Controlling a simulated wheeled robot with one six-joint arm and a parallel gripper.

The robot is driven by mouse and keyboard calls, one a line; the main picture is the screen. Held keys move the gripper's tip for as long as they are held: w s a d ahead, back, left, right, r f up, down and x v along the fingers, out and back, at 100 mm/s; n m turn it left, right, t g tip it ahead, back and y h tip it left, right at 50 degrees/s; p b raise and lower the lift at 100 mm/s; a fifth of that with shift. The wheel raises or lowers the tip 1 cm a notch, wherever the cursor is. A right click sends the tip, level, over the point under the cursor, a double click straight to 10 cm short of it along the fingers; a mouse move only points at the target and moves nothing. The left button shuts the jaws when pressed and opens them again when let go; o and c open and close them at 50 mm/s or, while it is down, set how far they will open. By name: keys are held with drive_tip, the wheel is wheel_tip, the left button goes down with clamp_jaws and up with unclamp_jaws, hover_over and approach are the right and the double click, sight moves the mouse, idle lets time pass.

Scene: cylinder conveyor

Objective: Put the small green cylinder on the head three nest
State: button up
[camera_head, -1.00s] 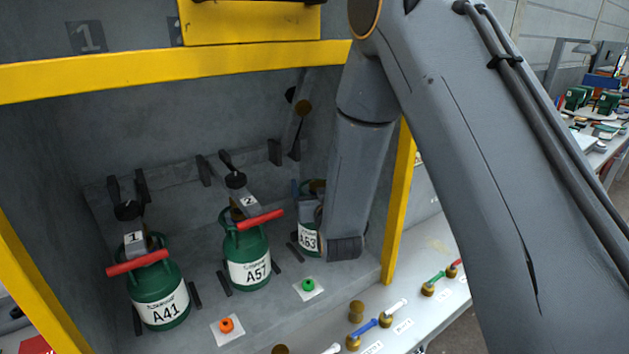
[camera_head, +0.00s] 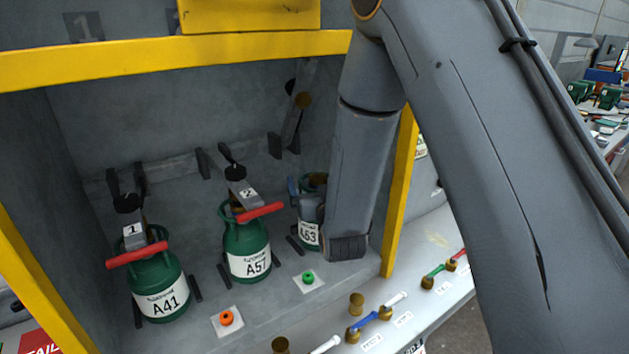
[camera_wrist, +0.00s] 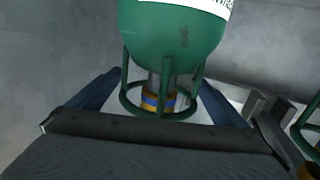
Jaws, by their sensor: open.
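The small green cylinder (camera_head: 309,236) stands upright at the third place, on the right of the cabinet floor. Its white label is partly covered by my gripper and reads something like 63. In the wrist view the green cylinder (camera_wrist: 172,40) appears upside down, with its ring collar and a brass-and-blue valve between the blue fingers. My gripper (camera_wrist: 150,100) is open, with its fingers on either side of the collar; whether they touch it I cannot tell. The head three arm (camera_head: 298,105) is swung up behind the cylinder. The nest under the cylinder is mostly hidden.
Green cylinders A41 (camera_head: 160,290) and A57 (camera_head: 247,250) stand to the left under lowered heads with red handles. A yellow post (camera_head: 399,200) rises close to the right of my arm. Orange (camera_head: 227,318) and green (camera_head: 308,278) caps lie in front, and fittings line the front ledge.

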drive_tip(key=f+b+v, duration=0.1)
drive_tip(key=b+v, duration=0.1)
drive_tip(key=v, duration=0.8)
drive_tip(key=s+d+f+m+g+h, duration=0.15)
drive_tip(key=s+d+f+g, duration=0.25)
drive_tip(key=d+f+g, duration=0.4)
drive_tip(key=s+d+g+h, duration=0.1)
drive_tip(key=s+d+g, duration=0.3)
drive_tip(key=s, duration=0.4)
drive_tip(key=s+d+r+g+h, duration=0.1)
drive_tip(key=s+d+g, duration=0.3)
drive_tip(key=s, duration=0.5)
drive_tip(key=shift+d+r+m, duration=0.25)
drive_tip(key=shift+d+m, duration=0.2)
drive_tip(key=shift+d, duration=0.3)
